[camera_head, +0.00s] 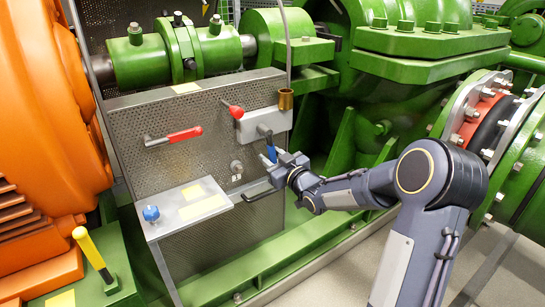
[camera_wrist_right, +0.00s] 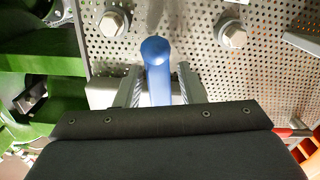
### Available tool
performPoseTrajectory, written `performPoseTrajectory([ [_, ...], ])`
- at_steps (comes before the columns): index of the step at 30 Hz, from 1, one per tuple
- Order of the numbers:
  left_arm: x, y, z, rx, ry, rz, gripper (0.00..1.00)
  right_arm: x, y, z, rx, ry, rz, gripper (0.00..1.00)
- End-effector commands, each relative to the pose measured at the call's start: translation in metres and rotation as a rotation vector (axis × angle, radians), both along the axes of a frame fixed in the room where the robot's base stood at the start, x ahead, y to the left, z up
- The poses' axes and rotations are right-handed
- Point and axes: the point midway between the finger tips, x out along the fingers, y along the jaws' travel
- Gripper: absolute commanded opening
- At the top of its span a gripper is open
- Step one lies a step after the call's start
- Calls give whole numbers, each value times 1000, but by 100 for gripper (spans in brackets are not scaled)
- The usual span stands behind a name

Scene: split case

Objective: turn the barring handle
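A blue-gripped handle (camera_head: 271,152) hangs from a dark lever on a light grey block (camera_head: 253,125) at the right of the perforated panel; no label marks it as the barring handle. My right gripper (camera_head: 275,160) is at this handle. In the right wrist view the blue handle (camera_wrist_right: 157,72) stands between the two fingers (camera_wrist_right: 158,88), one on each side. A narrow gap seems to show beside it, so the fingers look open around it. The handle's lower end is hidden by the gripper body. My left gripper is not in view.
The perforated panel (camera_head: 190,108) also carries a red lever (camera_head: 178,135) and a red knob (camera_head: 235,111). A black pull (camera_head: 258,194) sits just below my gripper. A shelf with a blue knob (camera_head: 151,213) juts out left. A yellow handle (camera_head: 88,247) stands front left.

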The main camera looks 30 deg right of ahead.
Motion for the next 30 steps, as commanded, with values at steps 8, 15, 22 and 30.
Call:
performPoseTrajectory([
  [8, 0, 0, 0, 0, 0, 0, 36, 0, 0, 1, -1, -3, 0, 42],
  [15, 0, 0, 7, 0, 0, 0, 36, -21, -3, 3, -2, -2, -4, 42],
  [22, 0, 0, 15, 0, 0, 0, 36, -60, -6, 3, -1, -1, -3, 42],
  [30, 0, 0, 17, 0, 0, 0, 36, -78, -7, 1, 0, -3, 0, 42],
])
